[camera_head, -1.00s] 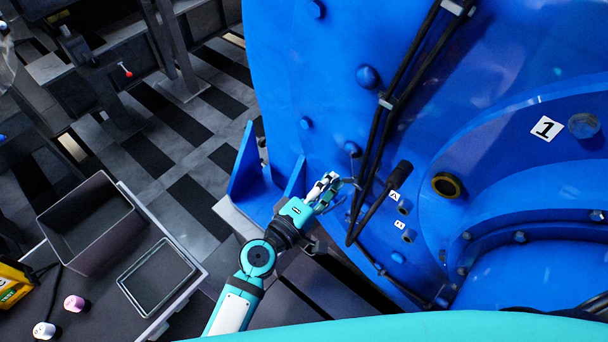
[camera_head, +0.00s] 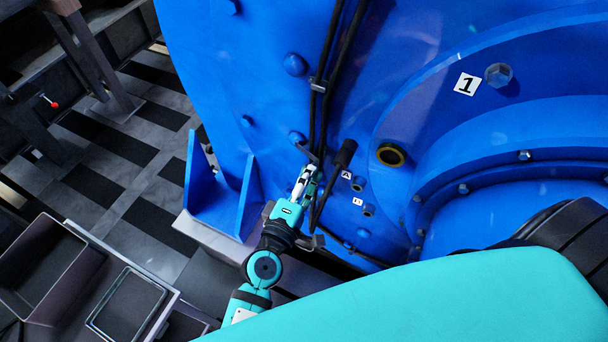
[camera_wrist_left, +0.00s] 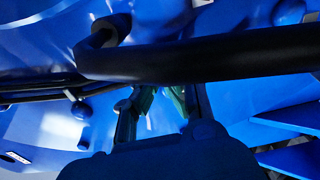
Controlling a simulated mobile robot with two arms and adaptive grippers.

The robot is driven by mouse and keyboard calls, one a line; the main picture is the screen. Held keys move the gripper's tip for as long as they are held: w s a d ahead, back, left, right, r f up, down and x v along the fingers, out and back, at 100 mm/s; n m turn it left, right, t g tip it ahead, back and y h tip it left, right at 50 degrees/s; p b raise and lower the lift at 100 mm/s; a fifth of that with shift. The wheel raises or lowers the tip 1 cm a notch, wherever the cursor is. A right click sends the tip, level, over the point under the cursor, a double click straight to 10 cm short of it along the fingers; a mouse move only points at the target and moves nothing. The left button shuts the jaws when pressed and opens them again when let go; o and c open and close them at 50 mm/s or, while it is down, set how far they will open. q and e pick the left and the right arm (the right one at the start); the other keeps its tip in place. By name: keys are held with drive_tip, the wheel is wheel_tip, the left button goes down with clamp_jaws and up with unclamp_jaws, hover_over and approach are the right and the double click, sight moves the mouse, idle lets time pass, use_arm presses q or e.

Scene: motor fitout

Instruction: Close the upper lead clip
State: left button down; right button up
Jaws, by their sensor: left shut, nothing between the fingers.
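Two black leads (camera_head: 329,60) run down the blue motor housing in the head view. A small grey clip (camera_head: 319,85) sits across them, above my left gripper; I cannot tell whether it is open or closed. My left gripper (camera_head: 309,173) is shut and empty, close beside the lower stretch of the leads. A thin dark piece (camera_head: 307,153) shows just above its fingertips, too small to make out. In the left wrist view a thick black lead (camera_wrist_left: 205,57) crosses in front of the fingers (camera_wrist_left: 160,102) and partly hides them. My right gripper is not in view.
A black lead end (camera_head: 346,152) stands right of the gripper, near labels A and B and a brass-rimmed port (camera_head: 391,155). A blue bracket (camera_head: 226,195) juts out left of the gripper. A grey bin (camera_head: 43,265) and a tray (camera_head: 128,305) stand at lower left.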

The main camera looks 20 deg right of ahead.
use_arm(q)
drive_tip(key=shift+d, duration=0.75)
idle(0.4)
drive_tip(key=shift+a, duration=0.1)
idle(0.4)
